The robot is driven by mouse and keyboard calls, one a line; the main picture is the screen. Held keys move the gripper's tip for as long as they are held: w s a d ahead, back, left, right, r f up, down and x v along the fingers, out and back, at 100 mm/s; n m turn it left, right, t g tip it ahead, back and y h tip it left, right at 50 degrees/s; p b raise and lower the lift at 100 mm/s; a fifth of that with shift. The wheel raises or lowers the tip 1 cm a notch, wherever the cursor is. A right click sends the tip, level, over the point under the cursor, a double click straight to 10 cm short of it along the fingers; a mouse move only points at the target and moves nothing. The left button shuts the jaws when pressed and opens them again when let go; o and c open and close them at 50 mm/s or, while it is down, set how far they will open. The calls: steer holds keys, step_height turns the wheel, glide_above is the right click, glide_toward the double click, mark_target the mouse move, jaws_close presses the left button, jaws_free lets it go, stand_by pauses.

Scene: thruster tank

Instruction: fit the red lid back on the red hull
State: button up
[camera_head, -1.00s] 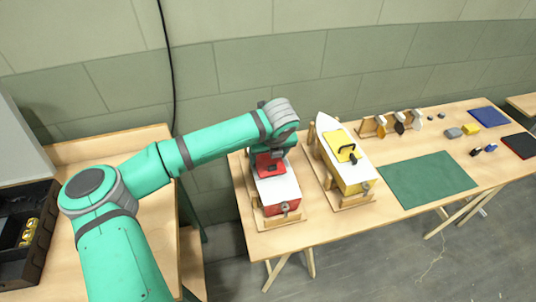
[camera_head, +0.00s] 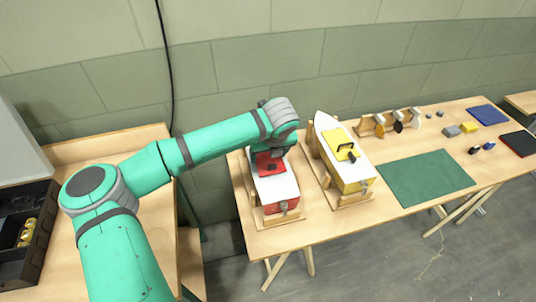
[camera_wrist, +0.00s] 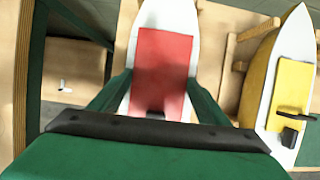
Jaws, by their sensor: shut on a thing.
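The red hull (camera_head: 283,207) has a white deck and sits in a wooden cradle at the near left of the table. The red lid (camera_head: 266,168) is over its deck, roughly in line with the hull. In the wrist view the lid (camera_wrist: 165,60) lies between the white deck edges, with a dark handle at its near end. My gripper (camera_head: 271,154) is above the lid and shut on it. The fingers hide part of the handle. I cannot tell whether the lid sits in the opening or is just above it.
A yellow hull (camera_head: 353,182) with a yellow lid (camera_head: 339,140) stands in a cradle close on the right. A green mat (camera_head: 427,184) lies beyond it. A wooden rack (camera_head: 392,124) and several small parts stand toward the back right.

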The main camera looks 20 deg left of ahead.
steer(key=shift+w+d, duration=0.1)
steer(key=shift+w, duration=0.05)
steer(key=shift+a, duration=0.25)
steer(key=shift+d+f, duration=0.1)
steer(key=shift+d, duration=0.35)
steer(key=shift+s+f, duration=0.2)
stand_by(0.4)
steer(key=shift+a+f, duration=0.1)
stand_by(0.4)
steer(key=shift+w+r, duration=0.1)
steer(key=shift+r, duration=2.4)
